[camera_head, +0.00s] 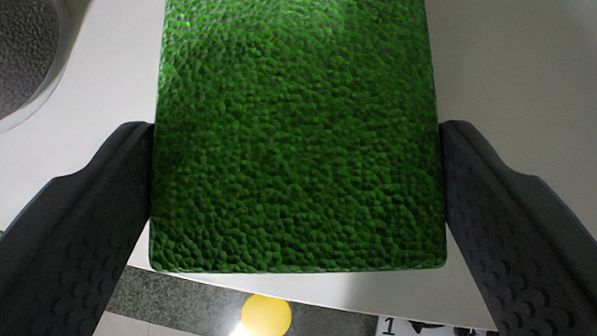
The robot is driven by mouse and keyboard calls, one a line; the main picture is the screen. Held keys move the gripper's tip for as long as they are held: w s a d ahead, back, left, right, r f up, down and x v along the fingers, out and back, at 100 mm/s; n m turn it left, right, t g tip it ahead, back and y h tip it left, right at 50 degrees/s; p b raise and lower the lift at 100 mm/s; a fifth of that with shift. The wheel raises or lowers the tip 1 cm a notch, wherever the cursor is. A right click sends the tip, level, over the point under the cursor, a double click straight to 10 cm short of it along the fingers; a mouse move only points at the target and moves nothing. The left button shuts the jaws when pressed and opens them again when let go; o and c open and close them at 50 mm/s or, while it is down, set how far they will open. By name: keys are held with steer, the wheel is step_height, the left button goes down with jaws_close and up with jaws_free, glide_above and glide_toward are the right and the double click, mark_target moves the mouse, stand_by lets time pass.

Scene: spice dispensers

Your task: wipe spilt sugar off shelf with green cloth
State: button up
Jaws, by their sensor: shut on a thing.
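The green cloth (298,150) is a thick, bumpy block that fills the middle of the view and runs out of the top edge. My gripper (298,195) is shut on it, with one dark finger pressed to its left side and one to its right side. The white shelf (515,80) lies beneath and around the cloth. I cannot tell whether the cloth touches the shelf. No spilt sugar can be made out on the white surface, and the cloth hides the part behind it.
A clear container with dark grains (28,45) stands at the top left, close to the left finger. The shelf's front edge (345,292) runs across the bottom. Below it are a grey speckled surface (175,300), a yellow disc (266,315) and a printed white sheet (400,327). The right side is clear.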

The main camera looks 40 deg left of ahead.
mark_target(427, 138)
steer(key=shift+f, duration=0.35)
steer(key=shift+w+a+p, duration=0.25)
steer(key=shift+a+p, duration=0.05)
steer(key=shift+a, duration=0.75)
steer(key=shift+w+a+p, duration=0.2)
steer(key=shift+a+p, duration=0.1)
steer(key=shift+a, duration=0.75)
steer(key=shift+w+d+b, duration=0.15)
steer(key=shift+w+d, duration=0.3)
steer(key=shift+d, duration=0.25)
steer(key=shift+w+d+b, duration=0.15)
steer(key=shift+w+d, duration=0.25)
steer(key=shift+d, duration=0.25)
steer(key=shift+d, duration=0.1)
steer(key=shift+w+d+f+b, duration=0.15)
steer(key=shift+w+d, duration=0.2)
steer(key=shift+d, duration=0.25)
steer(key=shift+w+d+r+b, duration=0.15)
steer(key=shift+w+d, duration=0.2)
steer(key=shift+d, duration=0.2)
steer(key=shift+f, duration=0.1)
